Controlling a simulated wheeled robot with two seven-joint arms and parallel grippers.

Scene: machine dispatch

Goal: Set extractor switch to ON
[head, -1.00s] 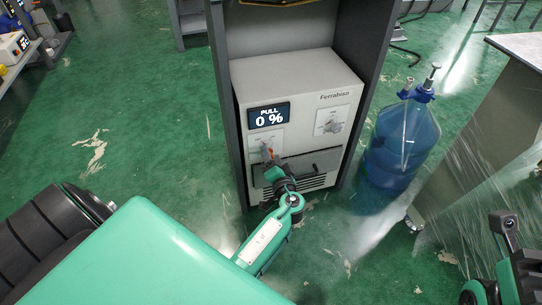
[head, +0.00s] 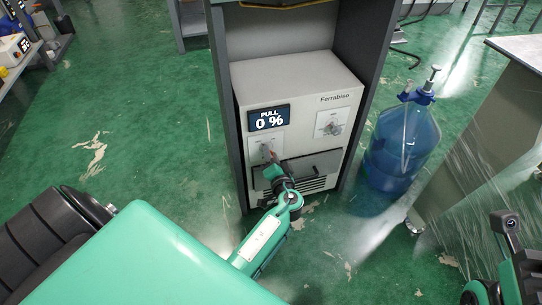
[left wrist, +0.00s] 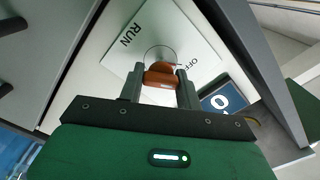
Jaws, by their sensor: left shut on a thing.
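The extractor (head: 300,105) is a light grey box marked Ferrabiso, with a dark display (head: 269,117) reading PULL 0 %. Its switch is an orange-brown knob (left wrist: 160,76) on a light plate (left wrist: 140,40) marked RUN and OFF. In the left wrist view, the OFF mark is just right of the knob and RUN is at the upper left. My left gripper (left wrist: 160,90) is shut on the knob, one finger on each side. In the head view my left gripper (head: 271,165) is at the switch panel and mostly covers the knob. My right gripper (head: 490,288) is partly in view at the lower right; its fingers are unclear.
The extractor stands inside a dark grey frame (head: 226,120) with side posts. A blue water bottle (head: 400,145) stands on the floor to its right. A metal table (head: 490,130) is at the right edge. Green floor is free on the left.

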